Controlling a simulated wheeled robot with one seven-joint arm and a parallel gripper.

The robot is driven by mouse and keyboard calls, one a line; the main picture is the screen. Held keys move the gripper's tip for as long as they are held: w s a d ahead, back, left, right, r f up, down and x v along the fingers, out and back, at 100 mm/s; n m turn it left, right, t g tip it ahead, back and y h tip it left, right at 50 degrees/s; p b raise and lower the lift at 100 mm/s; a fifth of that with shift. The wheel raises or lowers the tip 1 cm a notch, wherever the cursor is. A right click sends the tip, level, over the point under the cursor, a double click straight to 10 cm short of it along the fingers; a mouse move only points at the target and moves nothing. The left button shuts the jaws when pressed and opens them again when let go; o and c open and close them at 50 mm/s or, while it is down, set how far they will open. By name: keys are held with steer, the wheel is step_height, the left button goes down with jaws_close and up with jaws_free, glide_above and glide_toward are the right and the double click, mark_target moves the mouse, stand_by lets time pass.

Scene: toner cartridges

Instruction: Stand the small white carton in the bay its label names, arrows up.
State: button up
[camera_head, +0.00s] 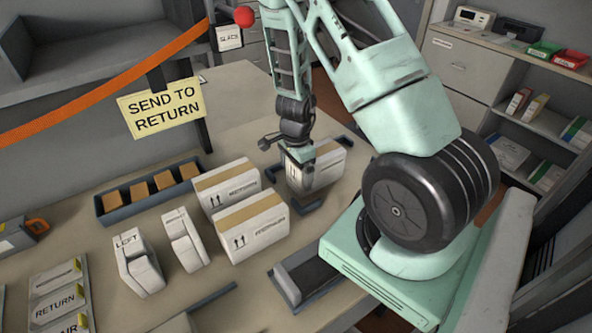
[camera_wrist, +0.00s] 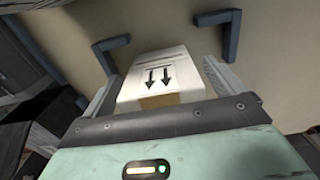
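The small white carton (camera_head: 328,168) has a brown tape strip on top and stands among dark blue corner brackets (camera_head: 310,206) on the table. In the wrist view the carton (camera_wrist: 160,72) shows two black arrows pointing toward my gripper, so they point up. My gripper (camera_head: 302,158) is over the carton from above. In the wrist view the fingers of my gripper (camera_wrist: 162,85) lie along both sides of the carton. Whether they press on it is unclear. The carton's underside is hidden, so I cannot tell if it touches the table.
Two larger white cartons (camera_head: 253,227) stand close by on the left. White upright pieces (camera_head: 138,263), one marked LEFT, and a blue tray (camera_head: 148,198) of brown boxes are further left. A yellow SEND TO RETURN sign (camera_head: 162,109) hangs behind. A dark tray (camera_head: 303,278) lies in front.

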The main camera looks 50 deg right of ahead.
step_height(320, 180, up, 12)
steer(key=p, duration=0.2)
steer(key=shift+p, duration=0.35)
stand_by(0.7)
